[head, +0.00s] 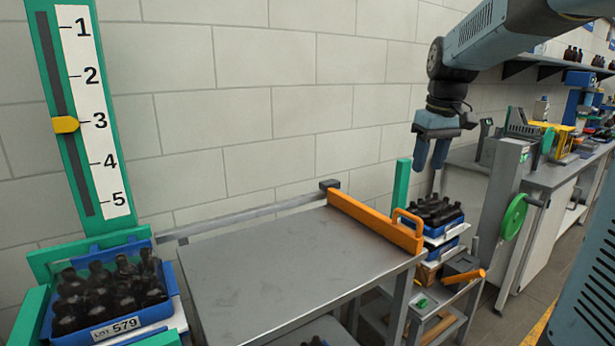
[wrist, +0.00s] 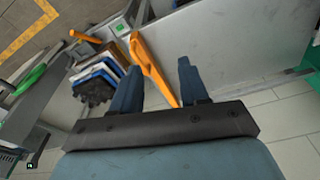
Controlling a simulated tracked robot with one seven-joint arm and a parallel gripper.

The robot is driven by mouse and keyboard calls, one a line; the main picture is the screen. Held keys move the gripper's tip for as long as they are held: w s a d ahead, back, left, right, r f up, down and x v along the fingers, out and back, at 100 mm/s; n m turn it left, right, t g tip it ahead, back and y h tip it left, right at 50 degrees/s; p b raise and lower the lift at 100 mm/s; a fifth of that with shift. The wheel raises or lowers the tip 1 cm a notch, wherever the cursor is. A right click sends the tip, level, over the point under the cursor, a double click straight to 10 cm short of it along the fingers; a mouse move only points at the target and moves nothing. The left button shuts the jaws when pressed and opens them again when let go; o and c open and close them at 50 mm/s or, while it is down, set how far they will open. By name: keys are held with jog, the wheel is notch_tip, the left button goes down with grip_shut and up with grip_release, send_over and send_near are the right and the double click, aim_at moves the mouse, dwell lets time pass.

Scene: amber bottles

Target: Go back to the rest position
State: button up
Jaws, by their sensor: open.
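My gripper (head: 431,153) hangs at the upper right in the head view, fingers pointing down, above and behind the crate of dark bottles at the table's right end. In the wrist view the two blue fingers (wrist: 158,92) are apart with nothing between them. My arm reaches in from the upper right. A blue crate of amber bottles (head: 436,210) stands on the rack right of the table. Another blue crate (head: 140,323), labelled LOT 579, holds several dark bottles at the lower left.
A grey metal table (head: 270,270) is bare on top, with an orange bar (head: 375,220) along its right edge. A green post with a 1-to-5 scale (head: 98,110) and yellow pointer stands left. A workbench (head: 560,172) and green handwheel (head: 514,217) are at right.

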jog(key=s+a+f+m+t, duration=0.1)
jog(key=s+f+t, duration=0.1)
jog(key=s, duration=0.9)
jog(key=s+a+f+m+t, duration=0.2)
jog(key=s+f, duration=0.2)
jog(key=s, duration=0.7)
jog(key=shift+m+h, duration=0.3)
